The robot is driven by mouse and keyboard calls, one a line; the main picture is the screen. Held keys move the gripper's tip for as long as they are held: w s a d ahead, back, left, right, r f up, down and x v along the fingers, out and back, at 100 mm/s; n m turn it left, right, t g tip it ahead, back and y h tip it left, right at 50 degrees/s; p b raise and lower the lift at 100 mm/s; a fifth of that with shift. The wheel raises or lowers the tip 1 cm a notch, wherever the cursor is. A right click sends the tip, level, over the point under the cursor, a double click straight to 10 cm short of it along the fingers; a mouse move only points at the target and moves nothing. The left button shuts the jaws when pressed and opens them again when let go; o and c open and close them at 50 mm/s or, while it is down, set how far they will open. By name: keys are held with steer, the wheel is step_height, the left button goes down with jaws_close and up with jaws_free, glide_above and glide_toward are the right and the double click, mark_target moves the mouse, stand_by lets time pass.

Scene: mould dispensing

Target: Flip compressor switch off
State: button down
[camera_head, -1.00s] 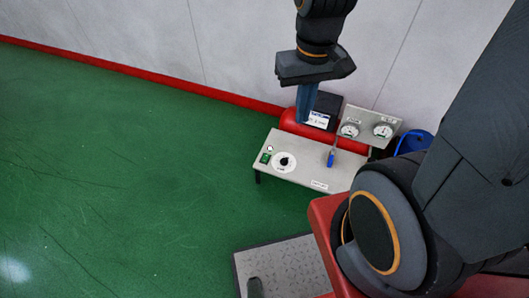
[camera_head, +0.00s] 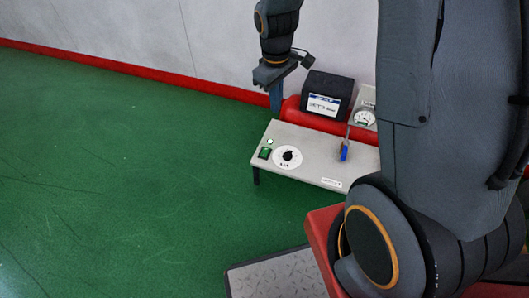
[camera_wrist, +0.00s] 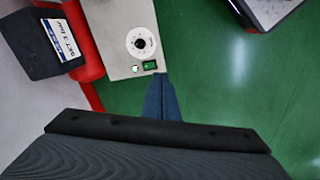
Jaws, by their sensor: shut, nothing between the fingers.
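The compressor (camera_head: 315,158) stands on the green floor by the wall, with a pale top panel and a red tank (camera_head: 318,121) behind it. A green switch (camera_head: 264,153) sits at the panel's left end, beside a round dial (camera_head: 287,157). In the wrist view the green switch (camera_wrist: 150,66) lies just beyond my fingertips, next to the dial (camera_wrist: 143,42). My gripper (camera_head: 275,108) is shut and empty, pointing down behind the panel's left end. It also shows in the wrist view (camera_wrist: 158,78). I cannot tell the exact gap to the switch.
A black box (camera_head: 327,92) with a white label stands behind the panel. A grey plate (camera_head: 268,276) lies in front. The floor at left is clear.

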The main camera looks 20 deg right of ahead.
mark_target(265, 152)
steer(key=w+f+n+b, duration=0.2)
steer(key=w+f+b, duration=0.3)
steer(key=f, duration=0.5)
steer(key=w+f+n+b, duration=0.2)
steer(key=w+f+b, duration=0.4)
steer(key=f, duration=0.5)
steer(key=shift+w+a+b, duration=0.2)
steer(key=shift+a+b, duration=0.05)
steer(key=shift+b, duration=0.05)
steer(key=f+b, duration=0.2)
steer(key=f, duration=0.2)
steer(key=w+f+b, duration=0.1)
steer(key=f+b, duration=0.1)
steer(key=f, duration=0.3)
steer(key=d+f+b, duration=0.1)
steer(key=f+b, duration=0.1)
steer(key=f, duration=0.2)
steer(key=shift+w+f+b, duration=0.2)
steer(key=shift+f+b, duration=0.15)
steer(key=shift+f, duration=0.05)
steer(key=shift+f, duration=0.15)
steer(key=shift+s+a+r+p, duration=0.2)
steer(key=shift+s+a+p, duration=0.2)
steer(key=shift+s+p, duration=0.25)
